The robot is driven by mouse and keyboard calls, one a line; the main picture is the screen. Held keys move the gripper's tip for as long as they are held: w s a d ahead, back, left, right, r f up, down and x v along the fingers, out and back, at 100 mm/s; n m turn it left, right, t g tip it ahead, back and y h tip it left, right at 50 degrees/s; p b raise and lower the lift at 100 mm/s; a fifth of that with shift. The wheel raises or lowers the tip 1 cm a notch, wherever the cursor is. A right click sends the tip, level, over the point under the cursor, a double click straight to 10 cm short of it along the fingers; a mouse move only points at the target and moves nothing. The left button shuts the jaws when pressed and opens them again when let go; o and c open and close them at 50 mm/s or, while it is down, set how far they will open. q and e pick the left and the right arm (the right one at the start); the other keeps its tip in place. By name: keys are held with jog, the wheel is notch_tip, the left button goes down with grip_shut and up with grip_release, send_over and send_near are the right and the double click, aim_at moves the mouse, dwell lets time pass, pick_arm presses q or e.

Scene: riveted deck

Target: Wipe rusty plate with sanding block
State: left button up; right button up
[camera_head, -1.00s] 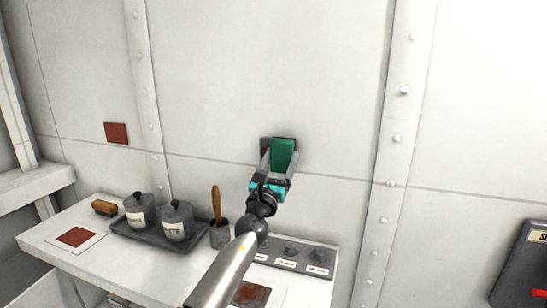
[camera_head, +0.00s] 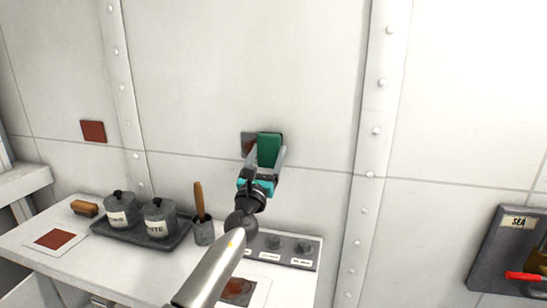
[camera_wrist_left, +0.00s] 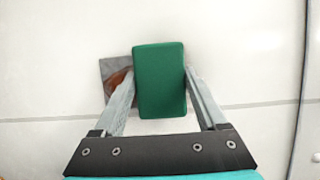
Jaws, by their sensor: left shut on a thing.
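My left gripper (camera_head: 267,168) is shut on a green sanding block (camera_head: 269,149), held up at the wall. The block also shows between the two fingers in the left wrist view (camera_wrist_left: 160,80). A grey plate with brown rust (camera_head: 246,145) is on the wall behind the block, and its left part shows. In the left wrist view the rusty plate (camera_wrist_left: 112,72) sticks out left of the block; the rest is hidden. I cannot tell whether the block touches the plate. My right gripper is not in view.
Below, a white table holds a tray with two lidded pots (camera_head: 158,217), a wood-handled brush in a cup (camera_head: 204,231), a brown brush (camera_head: 84,208), a red square on a white sheet (camera_head: 55,239) and a rusty patch (camera_head: 237,290). A red square (camera_head: 92,131) is on the wall.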

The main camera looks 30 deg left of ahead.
aim_at(252, 142)
pick_arm(q)
jog(key=shift+s+a+b, duration=0.25)
jog(key=shift+a, duration=0.6)
jog(key=shift+s+a+b, duration=0.3)
jog(key=shift+a, duration=0.5)
jog(key=shift+s+a+b, duration=0.25)
jog(key=shift+a, duration=0.6)
jog(key=shift+s+a+b, duration=0.2)
jog(key=shift+a+b, duration=0.15)
jog(key=shift+a, duration=0.2)
jog(key=shift+s+a+b, duration=0.15)
jog(key=shift+a+b, duration=0.2)
jog(key=shift+a, duration=0.2)
jog(key=shift+s+a+b, duration=0.15)
jog(key=shift+a+b, duration=0.15)
jog(key=shift+a, duration=0.25)
jog(key=shift+s, duration=0.1)
jog(key=shift+s+d+p, duration=0.1)
jog(key=shift+s+p, duration=0.1)
jog(key=shift+p, duration=0.25)
jog(key=shift+s+d+p, duration=0.25)
jog(key=shift+s+p, duration=0.15)
jog(key=shift+s, duration=0.45)
jog(key=shift+s+d+p, duration=0.3)
jog(key=shift+s+p, duration=0.15)
jog(key=shift+s, duration=0.35)
jog(key=shift+s+d+p, duration=0.25)
jog(key=shift+s+p, duration=0.15)
jog(key=shift+s, duration=0.45)
